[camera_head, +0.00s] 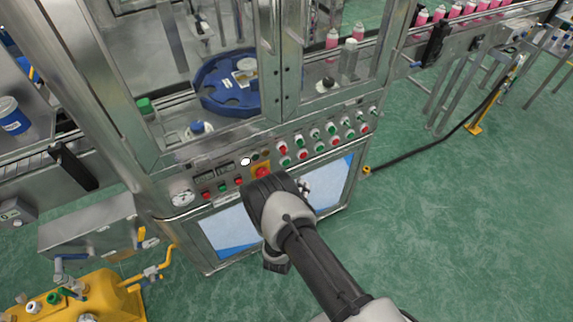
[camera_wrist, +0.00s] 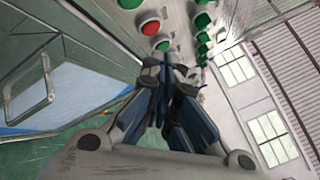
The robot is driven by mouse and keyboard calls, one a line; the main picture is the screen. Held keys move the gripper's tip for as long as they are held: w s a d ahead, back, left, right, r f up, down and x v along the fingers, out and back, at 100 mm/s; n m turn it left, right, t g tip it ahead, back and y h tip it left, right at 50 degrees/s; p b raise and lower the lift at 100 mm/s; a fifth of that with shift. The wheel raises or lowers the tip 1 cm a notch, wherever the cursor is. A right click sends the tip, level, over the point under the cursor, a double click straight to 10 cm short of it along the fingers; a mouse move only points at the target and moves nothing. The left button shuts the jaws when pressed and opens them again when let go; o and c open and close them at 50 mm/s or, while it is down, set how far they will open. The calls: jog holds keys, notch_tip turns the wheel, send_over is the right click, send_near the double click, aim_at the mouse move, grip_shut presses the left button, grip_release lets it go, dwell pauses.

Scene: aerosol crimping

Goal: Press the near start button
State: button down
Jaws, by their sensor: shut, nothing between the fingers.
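The machine's control panel (camera_head: 325,143) carries several green and red push buttons, among them a green button (camera_head: 284,162) and a red button (camera_head: 282,149) in the head view. I cannot tell from labels which one is the near start button. My gripper (camera_head: 305,187) is in front of the panel, just below the button rows. In the wrist view my gripper (camera_wrist: 166,66) is shut and empty, its tips just below a green button (camera_wrist: 163,44) and a red button (camera_wrist: 151,25). I cannot tell whether the tips touch the panel.
A pressure gauge (camera_head: 181,198) is further left. A blue rotary table (camera_head: 225,95) stands behind the machine's frame. Green floor (camera_head: 450,220) is open at the right.

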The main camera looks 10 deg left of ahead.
aim_at(286, 163)
jog(key=w+a+b, duration=0.3)
jog(key=w, duration=0.2)
jog(key=shift+a, duration=0.25)
jog(key=shift+w, duration=0.1)
jog(key=shift+w, duration=0.1)
dwell(1.1)
jog(key=shift+w+a+b, duration=0.25)
jog(key=shift+b, duration=0.25)
